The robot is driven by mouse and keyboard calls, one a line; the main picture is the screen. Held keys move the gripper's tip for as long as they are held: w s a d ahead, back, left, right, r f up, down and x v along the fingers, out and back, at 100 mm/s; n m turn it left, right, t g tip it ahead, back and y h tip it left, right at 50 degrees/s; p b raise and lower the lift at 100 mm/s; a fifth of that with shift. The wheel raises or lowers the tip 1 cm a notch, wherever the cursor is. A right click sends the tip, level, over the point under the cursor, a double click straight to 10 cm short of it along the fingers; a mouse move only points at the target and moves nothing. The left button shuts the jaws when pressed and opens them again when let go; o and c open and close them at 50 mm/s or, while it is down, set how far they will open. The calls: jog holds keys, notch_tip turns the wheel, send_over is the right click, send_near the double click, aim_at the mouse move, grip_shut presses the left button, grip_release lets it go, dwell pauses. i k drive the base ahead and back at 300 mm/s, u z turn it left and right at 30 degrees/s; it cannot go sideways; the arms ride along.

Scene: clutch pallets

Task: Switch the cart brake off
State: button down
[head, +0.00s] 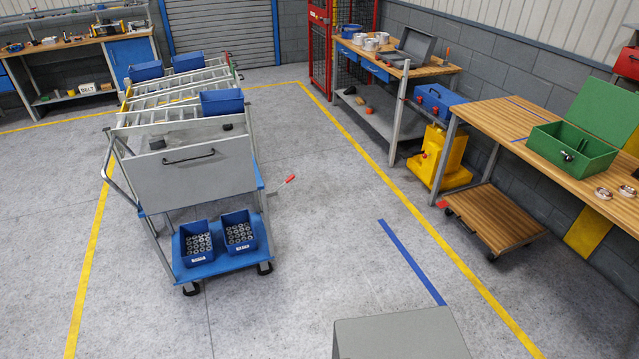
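The cart (199,180) stands left of the middle in the head view. It has a grey front panel with a dark handle, a blue lower shelf and wheels on the floor. A thin lever with a red tip (290,179) sticks out from the cart's right side, slanting up to the right. It looks like the brake lever; no marking on it is readable. My gripper is not in view, so whether it is open or shut does not show.
Two blue bins (198,244) of round parts sit on the cart's lower shelf. A wooden dolly (493,218) and workbench (501,119) stand at the right. The floor (330,230) right of the cart is clear. A grey block, perhaps mine, shows at the bottom.

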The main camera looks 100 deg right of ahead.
aim_at(292, 177)
jog(key=k, duration=1.2)
jog(key=z, duration=2.5)
jog(key=i, duration=1)
jog(key=z, duration=0.05)
